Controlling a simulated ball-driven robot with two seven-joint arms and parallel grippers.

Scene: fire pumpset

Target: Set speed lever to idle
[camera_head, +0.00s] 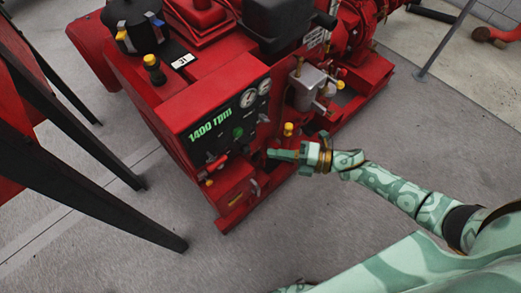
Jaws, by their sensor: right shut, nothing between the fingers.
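The red fire pumpset (190,108) stands on the floor at upper middle. Its front control panel (222,128) has a green display reading 1400 rpm (210,124), two round gauges and a green button. Small levers and knobs sit along the panel's lower edge; which one is the speed lever I cannot tell for sure. My right gripper (272,154) comes in from the right, shut and empty, pointing left just in front of the panel's lower right corner. Whether it touches anything there is unclear. My left gripper is out of view.
A yellow-topped knob (289,129) stands close above my right gripper. A metal filter unit (307,88) is mounted to the panel's right. Dark slanted legs (100,190) block the left side.

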